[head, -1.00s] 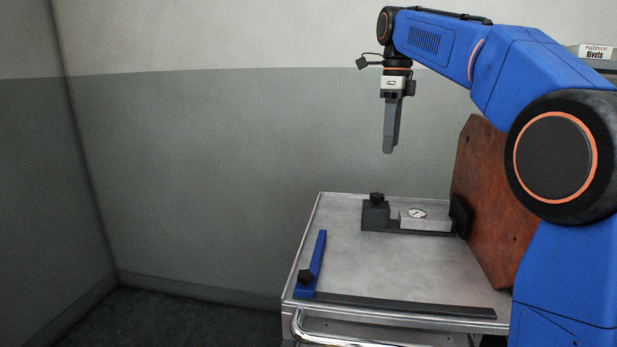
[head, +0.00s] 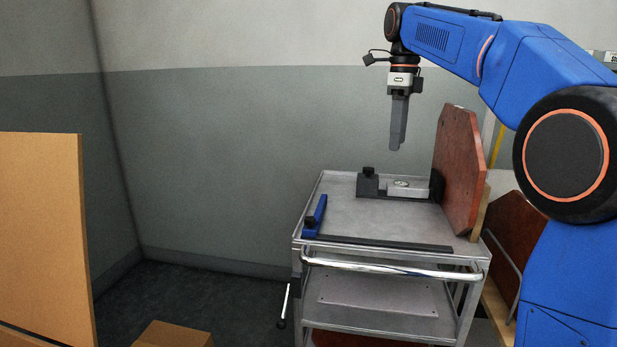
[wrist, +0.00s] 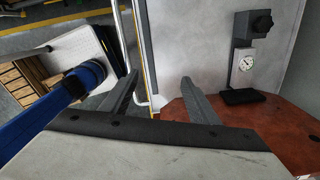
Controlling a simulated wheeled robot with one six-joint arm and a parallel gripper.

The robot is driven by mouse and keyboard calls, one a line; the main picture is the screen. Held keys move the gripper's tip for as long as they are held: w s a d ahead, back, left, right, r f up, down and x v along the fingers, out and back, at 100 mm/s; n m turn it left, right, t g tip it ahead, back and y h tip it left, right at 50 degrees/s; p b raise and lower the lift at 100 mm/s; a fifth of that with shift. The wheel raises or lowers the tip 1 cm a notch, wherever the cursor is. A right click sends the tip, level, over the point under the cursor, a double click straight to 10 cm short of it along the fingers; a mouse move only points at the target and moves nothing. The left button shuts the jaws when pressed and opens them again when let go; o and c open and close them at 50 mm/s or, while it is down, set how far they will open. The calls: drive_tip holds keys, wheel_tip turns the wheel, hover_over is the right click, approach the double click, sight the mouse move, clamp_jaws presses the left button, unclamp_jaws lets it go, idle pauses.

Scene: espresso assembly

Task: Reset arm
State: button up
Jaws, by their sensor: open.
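My gripper (head: 398,145) hangs fingers down at the end of my blue arm, above the back part of a grey metal cart (head: 340,205). In the wrist view its two fingers (wrist: 158,92) stand wide apart with nothing between them. The gripper is clear of the cart top and touches nothing that I can see.
On the cart stand a dark fixture with a gauge (head: 400,184), a blue-ended black bar (head: 385,242) and an upright reddish-brown board (head: 460,170). The cart's front has a chrome handle (head: 390,268). Cardboard boxes (head: 40,230) stand at left.

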drive_tip(key=s+d+f+n+t, duration=0.1)
drive_tip(key=s+d+f+n, duration=0.1)
drive_tip(key=s+f+n, duration=0.6)
drive_tip(key=s+d+f+n+t, duration=0.2)
drive_tip(key=s+d+f+n, duration=0.15)
drive_tip(key=s, duration=0.85)
drive_tip(key=s+d+f+n+t, duration=0.1)
drive_tip(key=s+f+n, duration=1)
drive_tip(key=s+f, duration=0.5)
wheel_tip(320, 180, down, 4)
drive_tip(key=shift+s+d+f+n+t, duration=0.2)
drive_tip(key=shift+s+n+t, duration=0.1)
drive_tip(key=shift+n+t, duration=0.1)
drive_tip(key=shift+r, duration=0.1)
